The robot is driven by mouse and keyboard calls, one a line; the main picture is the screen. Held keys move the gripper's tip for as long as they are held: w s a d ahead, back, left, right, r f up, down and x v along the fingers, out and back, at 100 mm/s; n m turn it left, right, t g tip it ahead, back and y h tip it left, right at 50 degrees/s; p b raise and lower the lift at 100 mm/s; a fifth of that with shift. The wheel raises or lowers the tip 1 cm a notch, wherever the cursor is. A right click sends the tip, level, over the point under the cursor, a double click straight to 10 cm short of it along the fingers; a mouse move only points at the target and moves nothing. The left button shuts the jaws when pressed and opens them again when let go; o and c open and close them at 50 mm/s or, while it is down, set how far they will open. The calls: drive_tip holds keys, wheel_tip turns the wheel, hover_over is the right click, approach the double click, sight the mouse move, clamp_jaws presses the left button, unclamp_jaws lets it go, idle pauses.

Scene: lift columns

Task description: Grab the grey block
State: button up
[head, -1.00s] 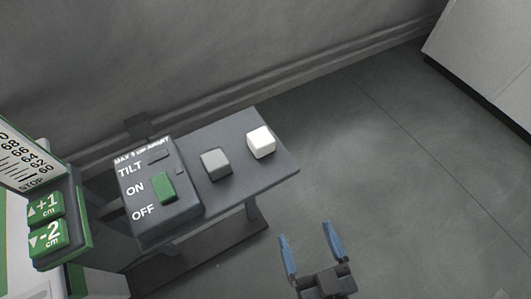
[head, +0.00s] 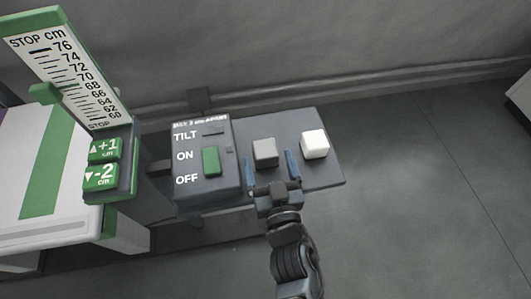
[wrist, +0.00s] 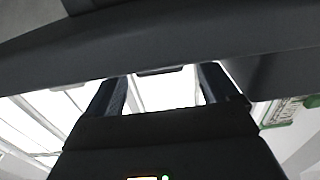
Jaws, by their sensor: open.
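The grey block (head: 265,152) sits on the small dark shelf (head: 325,178), between the switch box and a white block (head: 315,144). My gripper (head: 270,168) is open in the head view. Its two blue fingers point toward the grey block, one on each side of its near part in the picture. I cannot tell whether they touch it or how their height compares. The wrist view shows the two fingers (wrist: 163,92) apart with a bright background between them; the grey block cannot be made out there.
The switch box (head: 202,160) with a green switch and TILT, ON and OFF labels stands left of the grey block. The white block is close on the right. Further left is a column with a scale (head: 68,68) and green buttons (head: 106,162). Open floor (head: 410,220) lies to the right.

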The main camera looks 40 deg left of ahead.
sight(265, 152)
drive_tip(key=shift+x, duration=1)
clamp_jaws()
drive_tip(key=shift+r, duration=0.2)
